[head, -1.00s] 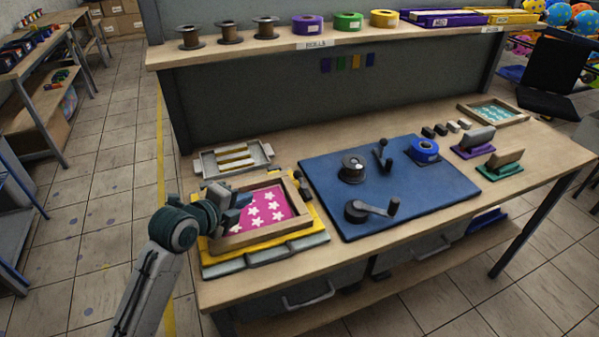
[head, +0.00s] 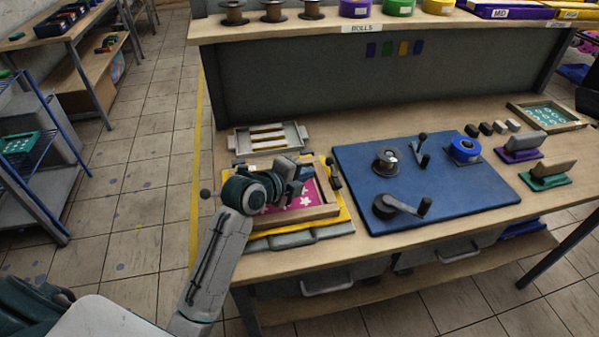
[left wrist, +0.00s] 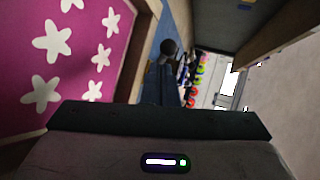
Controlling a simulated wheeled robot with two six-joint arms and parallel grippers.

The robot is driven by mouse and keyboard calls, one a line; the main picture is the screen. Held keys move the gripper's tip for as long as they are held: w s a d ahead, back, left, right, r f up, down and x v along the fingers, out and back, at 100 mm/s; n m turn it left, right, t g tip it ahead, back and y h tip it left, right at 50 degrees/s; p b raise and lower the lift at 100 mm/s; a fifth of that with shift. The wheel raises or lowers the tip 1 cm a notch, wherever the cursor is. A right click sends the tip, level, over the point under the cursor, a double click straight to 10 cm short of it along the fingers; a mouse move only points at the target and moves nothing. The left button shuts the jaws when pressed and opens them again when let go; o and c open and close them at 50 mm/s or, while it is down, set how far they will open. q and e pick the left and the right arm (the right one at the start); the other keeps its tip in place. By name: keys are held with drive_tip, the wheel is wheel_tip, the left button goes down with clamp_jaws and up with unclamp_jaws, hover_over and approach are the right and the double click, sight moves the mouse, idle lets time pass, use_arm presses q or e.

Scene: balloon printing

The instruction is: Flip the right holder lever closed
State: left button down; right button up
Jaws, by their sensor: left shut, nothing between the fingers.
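The printing frame (head: 290,219), wooden with a pink star-patterned sheet (head: 306,202), lies on a yellow board (head: 346,214) on the bench. The right holder lever (head: 334,172) is a small dark lever standing at the frame's right side. Its dark round knob (left wrist: 168,47) shows beyond my fingers in the left wrist view. My right gripper is out of view.
A blue mat (head: 440,195) with crank parts and a blue tape roll (head: 465,150) lies to the right of the frame. A grey tray (head: 268,138) stands behind it. A shelf of rolls (head: 400,22) runs along the back.

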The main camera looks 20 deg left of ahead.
sight(317, 176)
use_arm(q)
drive_tip(key=shift+p+x, duration=0.55)
drive_tip(key=shift+x, duration=2.2)
drive_tip(key=shift+a, duration=0.1)
